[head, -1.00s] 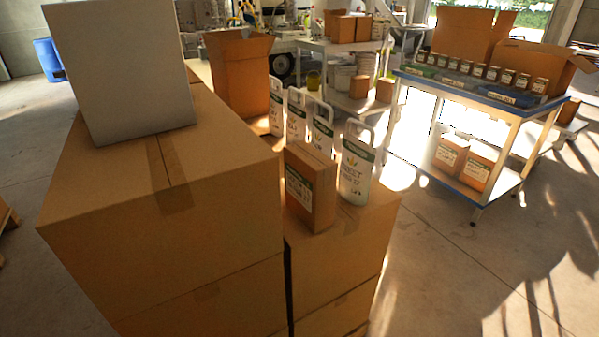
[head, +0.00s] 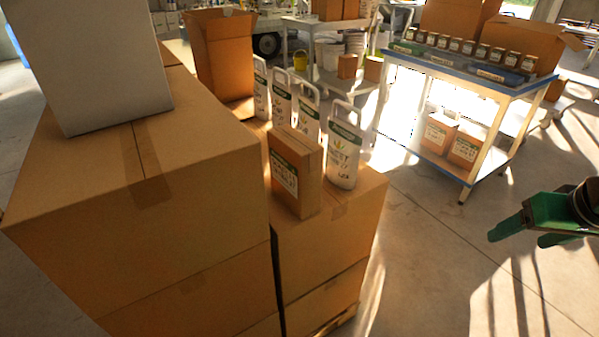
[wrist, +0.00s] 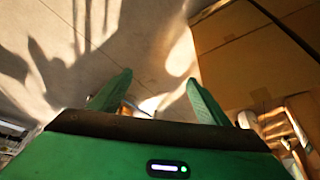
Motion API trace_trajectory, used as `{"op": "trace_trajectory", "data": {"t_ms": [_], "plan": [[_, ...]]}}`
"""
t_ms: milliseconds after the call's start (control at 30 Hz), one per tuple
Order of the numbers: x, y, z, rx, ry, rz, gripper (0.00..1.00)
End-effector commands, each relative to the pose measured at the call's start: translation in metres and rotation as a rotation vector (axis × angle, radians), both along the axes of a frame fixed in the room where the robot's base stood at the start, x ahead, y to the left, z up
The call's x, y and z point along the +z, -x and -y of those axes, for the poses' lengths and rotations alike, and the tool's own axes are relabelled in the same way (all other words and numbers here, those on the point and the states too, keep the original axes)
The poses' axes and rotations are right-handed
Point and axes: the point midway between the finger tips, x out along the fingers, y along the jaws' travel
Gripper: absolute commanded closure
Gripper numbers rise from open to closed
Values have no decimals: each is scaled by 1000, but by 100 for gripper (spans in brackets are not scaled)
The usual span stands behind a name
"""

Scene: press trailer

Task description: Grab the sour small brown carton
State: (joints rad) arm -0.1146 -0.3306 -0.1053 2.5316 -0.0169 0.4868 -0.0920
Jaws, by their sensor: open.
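A small brown carton (head: 295,172) with a green and white label stands upright on a stack of large cardboard boxes (head: 335,228), near the middle of the head view. Two more small brown cartons, one at the left (head: 438,133) and one at the right (head: 465,150), stand on the lower shelf of a blue-edged table. I cannot read the labels clearly. My green gripper (head: 514,238) is at the right edge of the head view, open, empty and well apart from the cartons. In the wrist view my gripper (wrist: 160,78) has its fingers spread over bare floor.
Several white handled jugs (head: 343,157) stand close behind the carton. A taller box stack with a grey-white box (head: 95,65) rises at left. The blue-edged table (head: 470,85) holds several small jars. Floor between stack and table is clear.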

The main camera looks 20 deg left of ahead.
Motion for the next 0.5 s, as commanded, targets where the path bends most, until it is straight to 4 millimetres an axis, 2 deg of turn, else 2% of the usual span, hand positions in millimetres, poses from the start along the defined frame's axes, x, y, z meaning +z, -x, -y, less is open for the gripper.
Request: {"op": "trace_trajectory", "data": {"t_ms": [33, 67, 100, 167, 200, 267, 300, 400, 500], "plan": [[1, -21, -40, 112, -9, 63, 30], [4, -33, -63, 173, -19, 109, 30], [8, -45, -97, 254, -37, 166, 30], [14, -57, -149, 371, -72, 254, 30], [19, -61, -185, 444, -101, 309, 30], [28, -62, -237, 543, -152, 388, 30], [35, -58, -269, 602, -187, 437, 30], [49, -43, -336, 715, -274, 537, 30], [62, -27, -380, 783, -343, 605, 30]]}}
